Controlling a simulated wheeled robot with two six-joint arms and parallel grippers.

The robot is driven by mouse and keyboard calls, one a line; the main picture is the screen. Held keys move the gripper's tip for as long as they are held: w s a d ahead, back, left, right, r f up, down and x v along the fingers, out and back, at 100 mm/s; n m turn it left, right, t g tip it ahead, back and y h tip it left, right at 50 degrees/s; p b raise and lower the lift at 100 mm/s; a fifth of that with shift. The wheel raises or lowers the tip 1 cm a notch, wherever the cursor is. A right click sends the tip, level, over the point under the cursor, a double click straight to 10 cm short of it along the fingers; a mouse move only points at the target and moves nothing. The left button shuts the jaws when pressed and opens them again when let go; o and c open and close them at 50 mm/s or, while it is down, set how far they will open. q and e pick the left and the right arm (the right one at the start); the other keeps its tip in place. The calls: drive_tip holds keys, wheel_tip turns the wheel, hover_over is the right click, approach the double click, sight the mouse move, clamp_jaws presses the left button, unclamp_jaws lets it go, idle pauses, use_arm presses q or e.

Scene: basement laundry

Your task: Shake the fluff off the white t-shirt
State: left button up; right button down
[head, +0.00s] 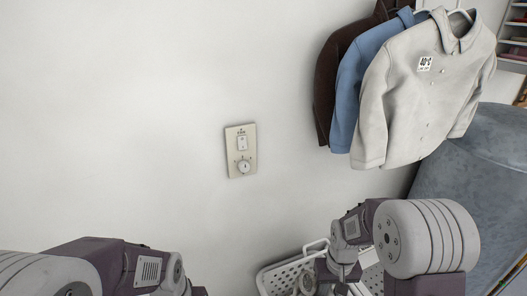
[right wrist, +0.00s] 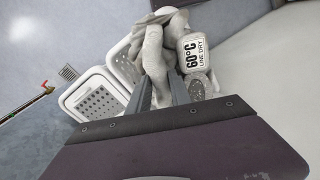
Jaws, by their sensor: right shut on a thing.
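In the right wrist view, my right gripper (right wrist: 162,92) is shut on a bunched whitish-grey cloth (right wrist: 153,48), which looks like the white t-shirt. A white label (right wrist: 195,52) reading "60°C LINE DRY" is on the cloth's right side. A speckled grey patch (right wrist: 201,86) shows just below the label; I cannot tell if it is fluff. Most of the cloth is folded up or hidden behind the fingers. In the head view, my right arm reaches down at the lower right, with its fingertips out of sight. My left arm shows at the lower left, but its gripper is out of frame.
A white slotted basket (head: 272,278) is below my right arm; white baskets also show in the right wrist view (right wrist: 72,98). A pale shirt (head: 405,95), a blue one (head: 346,95) and a dark one (head: 323,85) hang at upper right. A switch plate (head: 241,150) is on the bare wall.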

drive_tip(key=shift+w+r, duration=0.15)
drive_tip(key=shift+r, duration=1.15)
drive_tip(key=shift+w+r, duration=0.15)
drive_tip(key=shift+r, duration=1.15)
drive_tip(key=shift+s+r, duration=0.2)
drive_tip(key=shift+r, duration=0.1)
drive_tip(key=f, duration=0.6)
drive_tip(key=shift+s, duration=0.4)
drive_tip(key=shift+w, duration=0.4)
drive_tip(key=shift+s+r, duration=0.1)
drive_tip(key=shift+s, duration=0.05)
